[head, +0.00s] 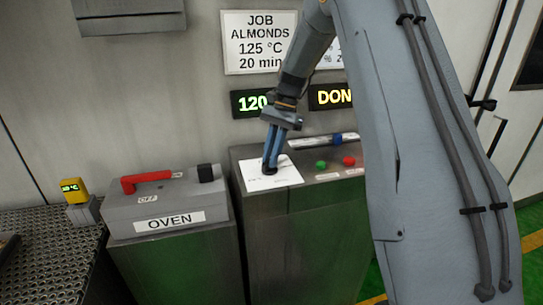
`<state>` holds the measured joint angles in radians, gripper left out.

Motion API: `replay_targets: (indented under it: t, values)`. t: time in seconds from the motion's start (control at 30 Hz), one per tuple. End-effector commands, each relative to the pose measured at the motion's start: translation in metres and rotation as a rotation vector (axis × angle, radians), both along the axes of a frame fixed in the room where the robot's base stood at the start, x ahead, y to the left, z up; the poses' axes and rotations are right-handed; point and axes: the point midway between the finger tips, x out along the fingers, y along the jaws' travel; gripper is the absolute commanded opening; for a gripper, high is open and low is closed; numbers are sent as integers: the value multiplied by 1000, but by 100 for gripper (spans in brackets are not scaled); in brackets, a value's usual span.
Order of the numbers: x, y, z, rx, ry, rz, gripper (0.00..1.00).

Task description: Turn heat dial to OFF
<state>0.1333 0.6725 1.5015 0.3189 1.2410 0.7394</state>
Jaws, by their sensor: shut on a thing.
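The heat dial (264,167) is a dark knob on a white plate (272,182) on top of the steel console. My gripper (269,166) reaches down from above and its blue-grey fingers are shut on the dial. The fingers hide most of the dial, so its pointer direction cannot be told. The markings on the plate are too small to read. A display (251,102) on the wall above reads 120, partly covered by my arm.
Green (321,165) and red (348,160) buttons sit right of the plate. An oven box (165,205) with a red lever (146,181) stands left. A job sign (259,42) hangs on the wall. My arm covers the right side.

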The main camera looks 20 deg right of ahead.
Motion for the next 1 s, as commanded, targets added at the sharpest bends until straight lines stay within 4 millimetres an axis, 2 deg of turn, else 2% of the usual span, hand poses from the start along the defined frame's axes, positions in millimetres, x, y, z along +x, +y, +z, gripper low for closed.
replay_targets:
  t: [0.7,1.0]
  values:
    - [4,5,0,-1,-1,677,0]
    - [4,6,0,-2,-2,894,0]
